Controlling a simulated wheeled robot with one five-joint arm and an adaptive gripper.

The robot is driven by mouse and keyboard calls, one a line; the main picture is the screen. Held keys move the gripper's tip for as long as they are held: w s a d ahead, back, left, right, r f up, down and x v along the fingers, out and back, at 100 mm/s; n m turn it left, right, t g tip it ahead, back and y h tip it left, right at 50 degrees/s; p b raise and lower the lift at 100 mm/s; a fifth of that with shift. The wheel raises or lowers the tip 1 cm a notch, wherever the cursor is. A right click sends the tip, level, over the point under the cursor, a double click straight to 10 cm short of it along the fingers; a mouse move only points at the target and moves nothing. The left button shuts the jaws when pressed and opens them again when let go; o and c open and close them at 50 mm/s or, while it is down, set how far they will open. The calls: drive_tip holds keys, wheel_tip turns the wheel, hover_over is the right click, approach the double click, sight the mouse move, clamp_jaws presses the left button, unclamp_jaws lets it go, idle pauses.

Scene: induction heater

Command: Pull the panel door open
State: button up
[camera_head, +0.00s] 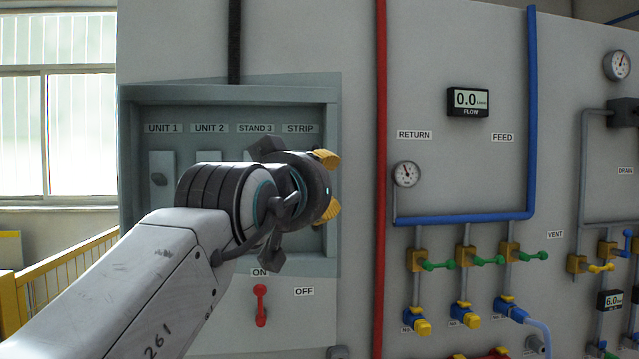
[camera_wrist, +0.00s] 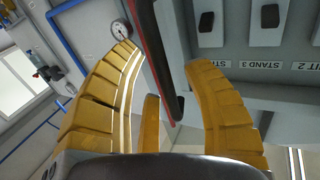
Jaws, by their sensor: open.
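The grey panel (camera_head: 128,160) is on the wall at left in the head view, with a row of switches under the labels UNIT 1, UNIT 2, STAND 3 and STRIP. A tinted see-through pane, seemingly the panel door (camera_head: 325,280), overlaps its right part and extends below it; its exact angle is unclear. My gripper (camera_head: 329,185) is in front of the panel's right side, with yellow fingers apart. In the wrist view a dark bar with a red edge (camera_wrist: 158,50), perhaps the door's handle or edge, runs between the open fingers. I cannot tell whether they touch it.
A red lever (camera_head: 260,305) by the ON and OFF labels is below my gripper. A red pipe (camera_head: 381,120) runs vertically right of the panel. Further right are a blue pipe (camera_head: 532,110), a gauge (camera_head: 407,174) and green-handled valves (camera_head: 437,265). A yellow railing (camera_head: 70,268) is at left.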

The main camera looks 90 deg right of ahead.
drive_tip(key=shift+o, duration=0.3)
drive_tip(key=shift+a, duration=0.15)
drive_tip(key=shift+w, duration=0.1)
clamp_jaws()
